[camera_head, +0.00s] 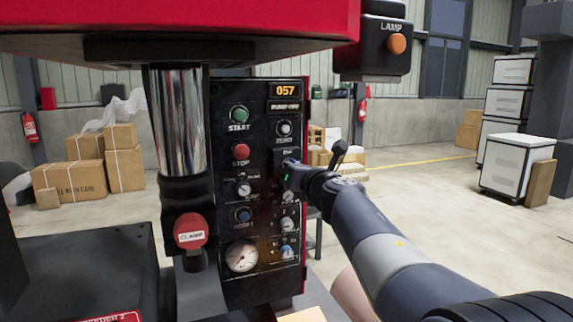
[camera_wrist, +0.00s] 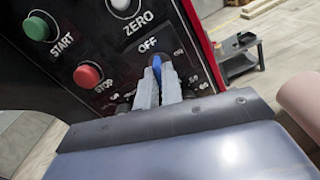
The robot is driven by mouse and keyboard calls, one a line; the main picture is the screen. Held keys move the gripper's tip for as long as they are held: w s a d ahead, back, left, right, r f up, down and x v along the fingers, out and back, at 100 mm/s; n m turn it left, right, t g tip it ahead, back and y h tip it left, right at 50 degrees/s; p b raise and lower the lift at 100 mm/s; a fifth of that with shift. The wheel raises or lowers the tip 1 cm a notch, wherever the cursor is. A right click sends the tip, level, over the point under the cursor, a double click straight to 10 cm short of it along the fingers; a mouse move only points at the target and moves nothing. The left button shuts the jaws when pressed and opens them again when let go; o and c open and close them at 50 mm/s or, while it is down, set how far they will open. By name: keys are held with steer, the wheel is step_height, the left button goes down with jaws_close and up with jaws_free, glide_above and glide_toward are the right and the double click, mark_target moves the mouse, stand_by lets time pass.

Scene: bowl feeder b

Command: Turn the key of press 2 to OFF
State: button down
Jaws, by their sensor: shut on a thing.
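The press's black control panel (camera_head: 224,150) stands upright below the red press body. My gripper (camera_head: 290,166) reaches it from the right, below the ZERO knob, and hides the key in the head view. In the wrist view my gripper (camera_wrist: 158,80) is shut on a blue key (camera_wrist: 157,62), with the grey fingers on both sides of it. The visible blue tip points up toward the OFF label (camera_wrist: 148,45). The lower part of the key is hidden between the fingers.
Around the key are the green START button (camera_head: 239,114), the red STOP button (camera_head: 240,152) and the white ZERO knob (camera_head: 284,128). A red CLAMP knob (camera_head: 191,231) and a chrome column (camera_head: 178,120) stand left. A display (camera_head: 285,90) reads 057.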

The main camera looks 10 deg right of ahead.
steer(key=shift+f, duration=0.1)
steer(key=n+b, duration=0.1)
steer(key=n, duration=0.2)
steer(key=shift+n, duration=0.4)
steer(key=c, duration=1.5)
jaws_free()
steer(key=shift+s, duration=0.1)
steer(key=s, duration=0.3)
steer(key=s+d+b, duration=0.1)
steer(key=s, duration=0.2)
steer(key=shift+s+d, duration=0.2)
steer(key=shift+s, duration=0.15)
